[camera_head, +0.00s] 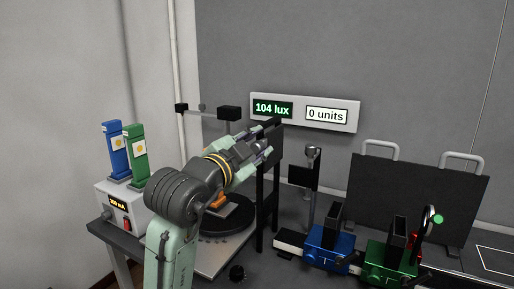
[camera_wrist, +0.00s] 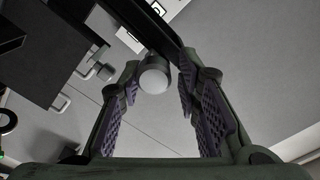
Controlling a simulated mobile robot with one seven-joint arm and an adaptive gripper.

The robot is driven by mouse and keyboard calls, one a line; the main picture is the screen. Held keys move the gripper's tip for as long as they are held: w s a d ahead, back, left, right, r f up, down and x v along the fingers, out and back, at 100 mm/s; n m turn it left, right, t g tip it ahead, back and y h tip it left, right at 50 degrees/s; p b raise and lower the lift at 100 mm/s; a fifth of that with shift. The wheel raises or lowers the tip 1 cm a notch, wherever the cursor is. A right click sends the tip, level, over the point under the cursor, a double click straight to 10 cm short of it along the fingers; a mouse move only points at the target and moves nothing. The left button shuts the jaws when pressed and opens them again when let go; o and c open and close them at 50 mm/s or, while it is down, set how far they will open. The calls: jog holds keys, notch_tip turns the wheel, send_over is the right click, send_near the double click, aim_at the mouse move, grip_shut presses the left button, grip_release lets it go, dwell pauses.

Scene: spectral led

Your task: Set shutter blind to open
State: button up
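A tall dark frame (camera_head: 261,205) with a black panel (camera_head: 268,155) in its upper part stands at the middle of the bench; I take this panel for the shutter blind. My gripper (camera_head: 262,145) is at the panel's height, on its left side, and partly covers it. In the wrist view my gripper (camera_wrist: 160,82) is open. A round grey knob (camera_wrist: 153,78) lies between its fingertips, close to the left finger, with a gap to the right one. A dark bar (camera_wrist: 145,22) runs behind the knob. I cannot tell if either finger touches the knob.
A readout board (camera_head: 335,114) showing 104 lux and 0 units is on the wall behind. A black turntable (camera_head: 225,226) lies below my arm. A blue device (camera_head: 330,245), a green device (camera_head: 390,264) and a dark upright board (camera_head: 415,195) stand right.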

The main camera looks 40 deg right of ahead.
jog(key=shift+o, duration=1.2)
jog(key=shift+f, duration=0.1)
jog(key=v, duration=1.2)
jog(key=shift+w, duration=0.1)
